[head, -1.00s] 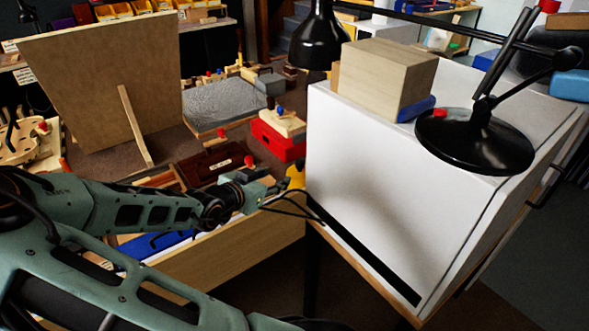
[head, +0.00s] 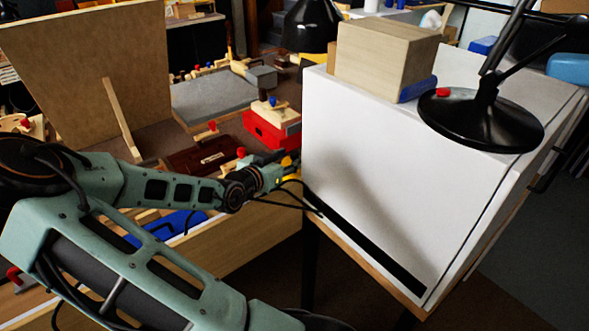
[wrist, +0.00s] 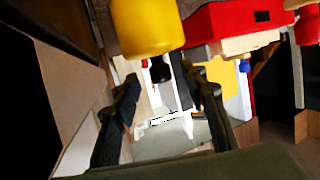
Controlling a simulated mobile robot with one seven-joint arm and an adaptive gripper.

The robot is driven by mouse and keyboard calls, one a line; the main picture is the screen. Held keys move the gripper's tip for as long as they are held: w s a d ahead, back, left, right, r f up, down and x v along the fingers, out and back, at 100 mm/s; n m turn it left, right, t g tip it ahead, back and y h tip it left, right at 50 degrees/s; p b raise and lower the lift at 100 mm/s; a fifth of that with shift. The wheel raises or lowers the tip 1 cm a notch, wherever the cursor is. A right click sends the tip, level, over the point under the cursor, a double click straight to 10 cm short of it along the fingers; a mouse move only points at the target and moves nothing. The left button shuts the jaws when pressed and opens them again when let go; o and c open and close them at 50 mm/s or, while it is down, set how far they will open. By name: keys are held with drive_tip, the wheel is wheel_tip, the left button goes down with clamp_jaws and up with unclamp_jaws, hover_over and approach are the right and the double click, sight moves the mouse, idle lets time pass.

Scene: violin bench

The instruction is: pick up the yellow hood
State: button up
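A smooth, rounded yellow thing, likely the yellow hood (wrist: 146,28), hangs into the top of the wrist view, close to the camera. It lies above and beyond my fingertips and is not between them. A second, flat yellow patch (wrist: 216,74) shows behind the right finger; I cannot tell what it belongs to. My gripper (wrist: 167,90) has its two dark fingers spread apart, with nothing held between them. In the head view my gripper (head: 284,168) is small, beside the white cabinet, with bits of yellow at its tip; its fingers are mostly hidden there.
The white cabinet (head: 375,170) stands close to the right of my gripper, bearing a wooden block (head: 385,60) and a black lamp base (head: 480,122). A red box (head: 270,130) and a dark red case (head: 207,156) lie on the bench behind. A wooden panel (head: 80,75) leans at left.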

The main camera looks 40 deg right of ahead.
sight(292, 157)
drive_tip(key=shift+b+x, duration=0.3)
drive_tip(key=shift+x, duration=1.4)
drive_tip(key=shift+c, duration=0.7)
clamp_jaws()
